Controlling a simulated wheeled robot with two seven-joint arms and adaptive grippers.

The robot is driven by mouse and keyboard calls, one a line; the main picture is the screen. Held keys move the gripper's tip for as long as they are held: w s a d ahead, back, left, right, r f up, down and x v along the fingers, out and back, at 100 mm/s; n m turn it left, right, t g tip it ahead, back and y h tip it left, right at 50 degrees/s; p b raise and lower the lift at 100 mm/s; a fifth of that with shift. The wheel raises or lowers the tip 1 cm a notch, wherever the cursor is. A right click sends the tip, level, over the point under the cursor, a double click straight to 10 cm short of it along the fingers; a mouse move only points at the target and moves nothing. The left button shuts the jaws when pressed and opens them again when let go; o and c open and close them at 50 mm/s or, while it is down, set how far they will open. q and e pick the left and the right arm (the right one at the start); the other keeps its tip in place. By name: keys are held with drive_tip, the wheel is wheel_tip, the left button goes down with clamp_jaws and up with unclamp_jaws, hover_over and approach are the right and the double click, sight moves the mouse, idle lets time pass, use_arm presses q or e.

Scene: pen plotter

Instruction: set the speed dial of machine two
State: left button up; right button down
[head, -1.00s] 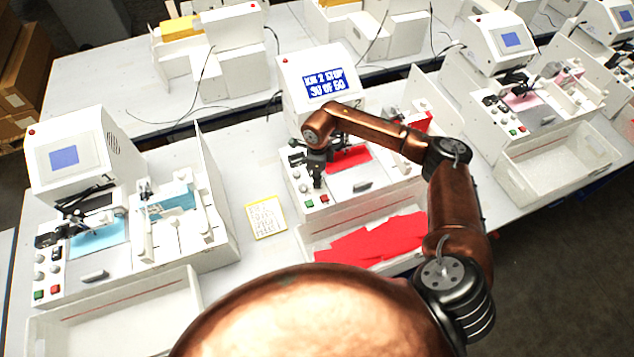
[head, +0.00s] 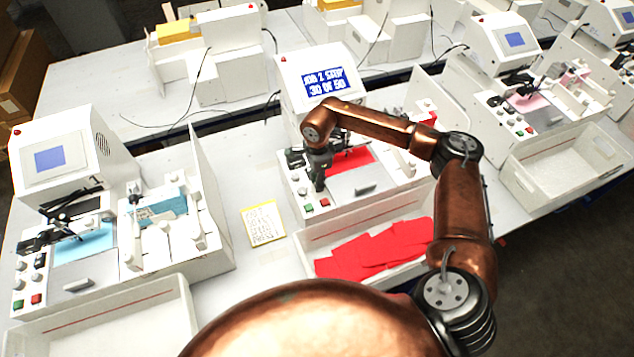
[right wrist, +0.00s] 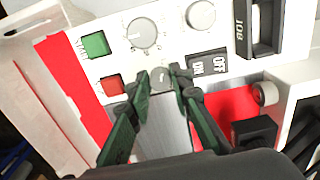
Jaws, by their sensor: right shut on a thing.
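Machine two (head: 318,70) stands in the middle of the table, its blue screen (head: 324,81) reading "JOB 2 STOP 30 OF 50". My right gripper (head: 319,184) points down at its control panel. In the right wrist view the gripper's fingers (right wrist: 161,80) are shut on a small grey dial (right wrist: 159,79), whose sides they partly hide. I cannot read its label. Two larger grey dials, one nearer (right wrist: 143,33) and one farther right (right wrist: 200,14), are untouched. A green button (right wrist: 95,44) and a red button (right wrist: 112,85) sit beside them. My left gripper is out of view.
A black ON/OFF switch (right wrist: 208,66) is close to the right finger. A tray (head: 306,241) with red sheets stands in front of machine two. A yellow-edged note (head: 263,222) lies on the table to its left. Similar machines stand on both sides.

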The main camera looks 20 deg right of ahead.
drive_tip(key=c, duration=1.7)
unclamp_jaws()
drive_tip(key=shift+c, duration=0.2)
